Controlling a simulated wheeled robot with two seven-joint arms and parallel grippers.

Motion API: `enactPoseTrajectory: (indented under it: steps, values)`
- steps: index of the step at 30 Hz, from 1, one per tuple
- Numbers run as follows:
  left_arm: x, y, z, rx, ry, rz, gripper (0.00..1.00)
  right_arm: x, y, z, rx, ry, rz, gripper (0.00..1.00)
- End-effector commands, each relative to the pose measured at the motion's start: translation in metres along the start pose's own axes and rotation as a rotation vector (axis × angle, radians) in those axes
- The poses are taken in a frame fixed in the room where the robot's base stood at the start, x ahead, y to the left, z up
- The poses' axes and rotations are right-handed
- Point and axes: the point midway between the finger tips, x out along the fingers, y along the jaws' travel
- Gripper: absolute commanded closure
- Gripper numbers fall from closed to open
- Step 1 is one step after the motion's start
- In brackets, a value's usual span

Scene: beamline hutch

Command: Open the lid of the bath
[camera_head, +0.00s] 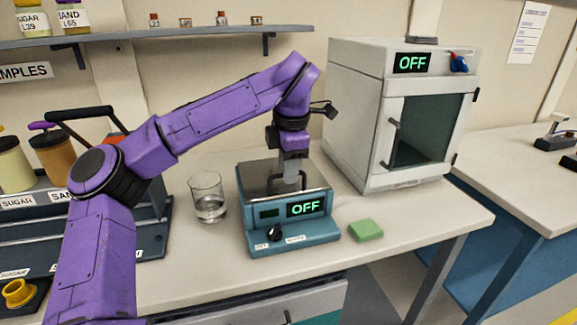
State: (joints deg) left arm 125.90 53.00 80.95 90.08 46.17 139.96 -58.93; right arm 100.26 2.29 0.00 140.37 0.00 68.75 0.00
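The bath (315,229) is a teal box on the bench with a dark knob and a display reading OFF. Its grey metallic top (255,182) lies flat and looks closed; my gripper covers part of it. My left arm is purple and reaches over from the left. My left gripper (289,184) points down at the middle of the bath's top, at or just above it. I cannot make out whether it touches a handle, or whether its fingers are apart. My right gripper is not in view.
A glass beaker (208,199) with clear liquid stands close left of the bath. A green sponge (366,230) lies to its right. A white oven (359,117) reading OFF stands behind right. A rack with labelled jars (14,168) is at left.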

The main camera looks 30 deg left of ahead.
Motion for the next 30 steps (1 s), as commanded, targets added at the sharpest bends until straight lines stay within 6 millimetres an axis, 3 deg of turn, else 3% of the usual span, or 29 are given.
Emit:
enactPoseTrajectory:
  steps: [1, 3, 30]
  values:
    - [0.0000, 0.0001, -0.0001, 0.000, 0.000, 0.000, 0.79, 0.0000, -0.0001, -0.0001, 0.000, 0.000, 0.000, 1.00]
    - [-0.0001, 0.0001, -0.0002, 0.000, 0.000, 0.000, 1.00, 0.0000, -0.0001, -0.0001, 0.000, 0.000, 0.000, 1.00]
    - [-0.0003, 0.0003, -0.0002, -0.001, 0.000, 0.000, 1.00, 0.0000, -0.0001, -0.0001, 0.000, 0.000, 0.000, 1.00]
